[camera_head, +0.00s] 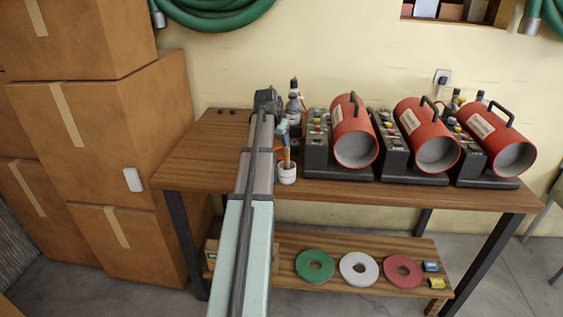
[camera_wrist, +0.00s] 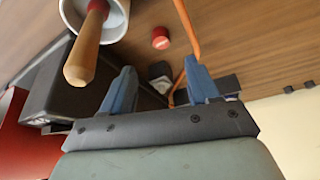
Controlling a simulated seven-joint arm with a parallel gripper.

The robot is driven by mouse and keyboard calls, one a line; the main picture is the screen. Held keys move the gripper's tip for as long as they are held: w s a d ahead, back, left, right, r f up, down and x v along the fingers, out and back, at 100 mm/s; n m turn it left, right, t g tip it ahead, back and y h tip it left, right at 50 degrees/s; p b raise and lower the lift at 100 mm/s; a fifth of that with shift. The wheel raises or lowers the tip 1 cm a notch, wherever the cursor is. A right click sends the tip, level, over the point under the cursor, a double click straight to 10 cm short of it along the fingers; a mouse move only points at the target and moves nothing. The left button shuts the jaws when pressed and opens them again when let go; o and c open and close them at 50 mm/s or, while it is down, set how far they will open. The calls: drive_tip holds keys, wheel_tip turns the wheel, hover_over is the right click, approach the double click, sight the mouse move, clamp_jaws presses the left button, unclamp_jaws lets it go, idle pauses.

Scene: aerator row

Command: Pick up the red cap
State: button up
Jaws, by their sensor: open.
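The red cap (camera_wrist: 160,38) is a small red disc-like piece on the wooden bench top (camera_wrist: 240,45), in the upper middle of the wrist view. I cannot make it out in the head view. My gripper (camera_wrist: 158,68) is open, with its two blue fingers apart and no cap between them. In the wrist view the cap appears just beyond the fingertips, between their lines. In the head view my gripper (camera_head: 282,128) is partly hidden by my arm, above the bench behind the white cup.
A white cup (camera_head: 287,176) with a wooden handle (camera_wrist: 88,45) stands close beside the gripper. An orange cable (camera_wrist: 187,28) runs near the cap. A bottle (camera_head: 294,108) stands behind. Red heaters (camera_head: 355,135) on dark bases fill the right; the bench's left (camera_head: 205,145) is mostly clear.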

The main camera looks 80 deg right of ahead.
sight(282, 158)
drive_tip(key=shift+x, duration=4.7)
drive_tip(key=shift+w, duration=0.1)
drive_tip(key=c, duration=1.1)
drive_tip(key=shift+r, duration=0.1)
